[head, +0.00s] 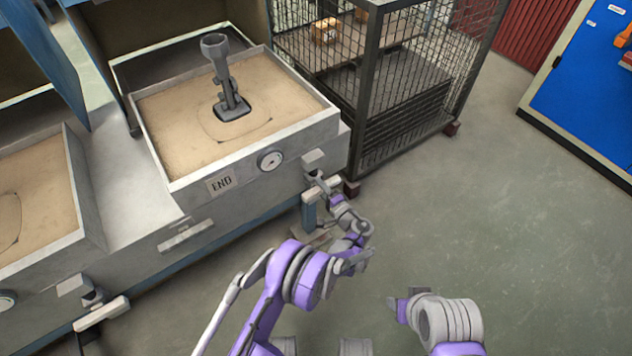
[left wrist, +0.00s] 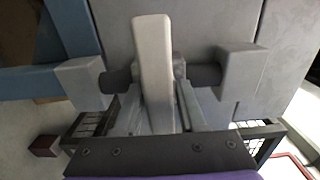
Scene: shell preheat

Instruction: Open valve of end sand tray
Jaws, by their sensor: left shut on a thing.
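The end sand tray (head: 190,178) is a grey box of sand with a label reading END and a round gauge on its front. Its valve (head: 314,158) sits at the front right corner. My left gripper (head: 322,190) is at this valve and shut on its pale lever. In the left wrist view the lever (left wrist: 153,50) runs down between the two fingers (left wrist: 160,112), in front of a dark pipe with a grey block at each end. The fingers partly hide its lower part. My right arm is at the lower right, apart from the tray; its gripper (head: 402,302) shows poorly.
A grey metal piece (head: 228,88) stands upright in the sand. A second sand tray (head: 75,190) with its own pale valve lever (head: 100,313) is at left. A wire cage (head: 410,95) stands right of the end tray. The floor (head: 500,220) at right is clear.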

